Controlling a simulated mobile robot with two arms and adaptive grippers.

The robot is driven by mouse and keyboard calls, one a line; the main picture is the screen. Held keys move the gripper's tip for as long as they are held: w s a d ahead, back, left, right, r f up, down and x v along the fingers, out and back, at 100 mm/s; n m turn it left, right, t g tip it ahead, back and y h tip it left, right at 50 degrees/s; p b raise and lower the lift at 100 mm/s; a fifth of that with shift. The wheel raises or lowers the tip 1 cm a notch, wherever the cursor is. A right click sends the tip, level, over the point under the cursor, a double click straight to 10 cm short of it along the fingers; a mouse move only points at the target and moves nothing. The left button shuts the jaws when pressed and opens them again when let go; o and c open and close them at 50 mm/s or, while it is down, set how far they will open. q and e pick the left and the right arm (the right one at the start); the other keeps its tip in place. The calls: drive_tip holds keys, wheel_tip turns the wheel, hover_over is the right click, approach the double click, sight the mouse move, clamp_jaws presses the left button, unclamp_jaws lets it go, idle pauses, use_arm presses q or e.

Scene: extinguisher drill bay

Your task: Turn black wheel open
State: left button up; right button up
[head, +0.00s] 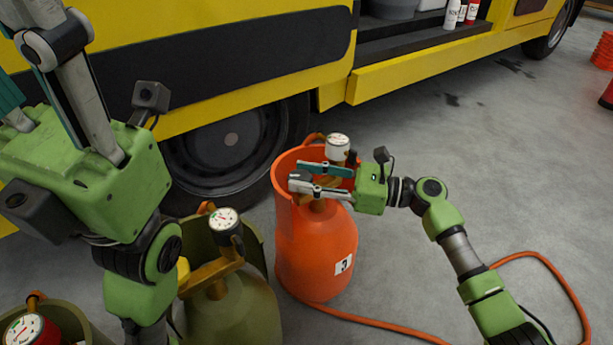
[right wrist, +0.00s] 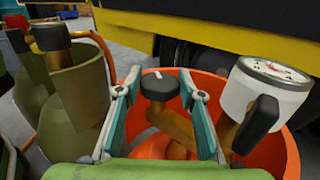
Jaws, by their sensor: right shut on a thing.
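The black wheel (right wrist: 172,90) is a knob with a white mark, on a brass valve atop the orange cylinder (head: 318,248). In the head view my right gripper (head: 298,178) reaches in from the right over the cylinder's open collar. In the head view the fingers hide the wheel. A white gauge (head: 337,146) stands beside the valve. My left gripper (head: 28,75) is high at the left, its fingers apart and empty, tips partly cut off.
An olive cylinder (head: 245,310) with a gauge stands left of the orange one, and another gauge (head: 28,331) shows at the lower left corner. A yellow vehicle (head: 250,52) with a black tyre is close behind. An orange hose (head: 385,324) lies on the floor at right.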

drive_tip(key=shift+f, duration=0.15)
drive_tip(key=o, duration=0.8)
drive_tip(key=shift+o, duration=0.2)
drive_tip(key=v, duration=1.2)
drive_tip(key=shift+s, duration=0.1)
